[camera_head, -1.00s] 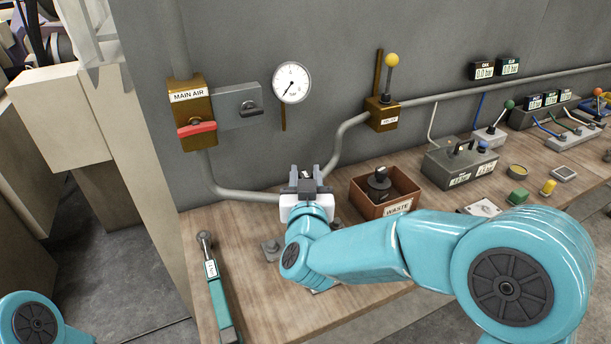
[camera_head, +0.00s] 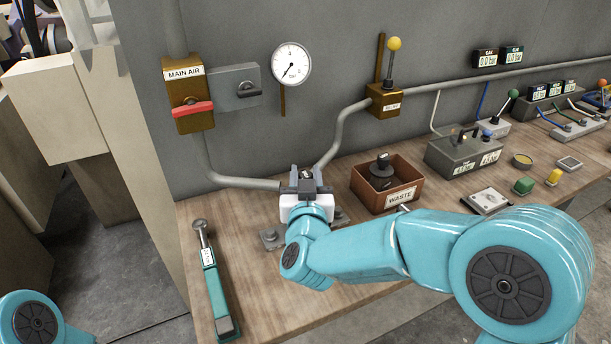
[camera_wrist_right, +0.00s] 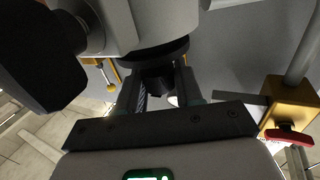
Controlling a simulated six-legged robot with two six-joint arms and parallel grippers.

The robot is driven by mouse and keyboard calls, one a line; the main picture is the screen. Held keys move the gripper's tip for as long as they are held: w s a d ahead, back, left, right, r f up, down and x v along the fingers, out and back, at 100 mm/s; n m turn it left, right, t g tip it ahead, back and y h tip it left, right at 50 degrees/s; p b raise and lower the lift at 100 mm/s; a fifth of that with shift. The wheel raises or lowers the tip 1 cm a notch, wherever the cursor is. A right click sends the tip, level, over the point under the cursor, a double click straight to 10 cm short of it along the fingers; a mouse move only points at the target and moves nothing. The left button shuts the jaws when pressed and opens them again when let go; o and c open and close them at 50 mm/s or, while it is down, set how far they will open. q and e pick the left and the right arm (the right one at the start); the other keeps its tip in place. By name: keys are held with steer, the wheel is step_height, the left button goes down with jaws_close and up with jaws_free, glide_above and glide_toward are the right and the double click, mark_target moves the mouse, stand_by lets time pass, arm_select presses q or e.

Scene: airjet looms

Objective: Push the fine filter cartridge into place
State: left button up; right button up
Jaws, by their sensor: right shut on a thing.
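My right gripper (camera_head: 306,182) is at the back of the bench, at the end of the grey pipe. It is shut on a small dark part, which I take to be the fine filter cartridge; the gripper hides most of it in the head view. In the right wrist view the dark part (camera_wrist_right: 158,82) sits between the fingers, just below a dark ring and a pale grey housing (camera_wrist_right: 150,25). Whether it is fully seated cannot be told. My left gripper is out of view.
A brown WASTE box (camera_head: 402,197) with a dark round part (camera_head: 382,172) in it stands to the right. A teal torque wrench (camera_head: 216,290) lies at the left. The MAIN AIR valve (camera_head: 190,108) and a pressure gauge (camera_head: 291,63) are on the wall.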

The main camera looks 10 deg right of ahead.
steer(key=shift+f+b, duration=0.3)
steer(key=shift+f, duration=0.15)
steer(key=o, duration=1.2)
steer(key=s+a, duration=0.3)
steer(key=s, duration=1.3)
steer(key=shift+a, duration=0.15)
steer(key=shift+s, duration=0.1)
